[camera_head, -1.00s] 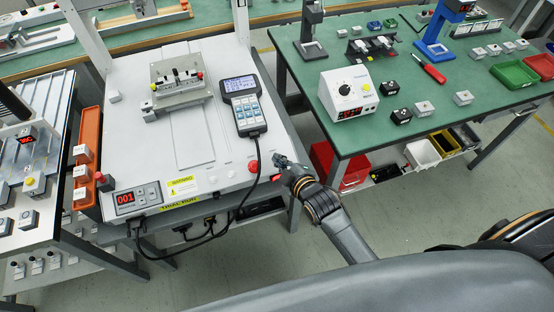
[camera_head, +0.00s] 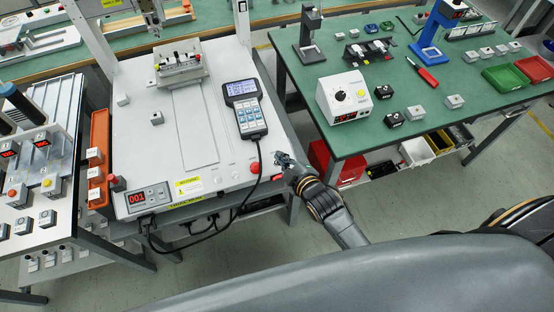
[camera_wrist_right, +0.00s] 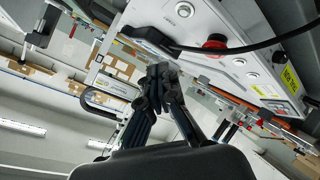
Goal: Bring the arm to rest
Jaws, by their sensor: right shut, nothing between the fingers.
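My right gripper (camera_head: 284,160) is beside the front right corner of the white gantry machine (camera_head: 140,150), near its red button (camera_head: 254,167). Its fingers are shut and empty, and they also show shut in the right wrist view (camera_wrist_right: 163,72). In that view the machine's edge and red button (camera_wrist_right: 214,42) are above and right of the fingers, apart from them. The teach pendant (camera_head: 244,107) lies on the machine's right side. A fixture (camera_head: 180,65) stands at the back of the machine's sliding track. My left gripper is out of view.
A green bench (camera_head: 420,130) on the right carries a white controller (camera_head: 344,95), small blocks and trays. A black cable (camera_head: 258,190) hangs from the pendant past the machine's front edge, close to my right gripper. Open floor (camera_head: 400,212) lies right of my right forearm.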

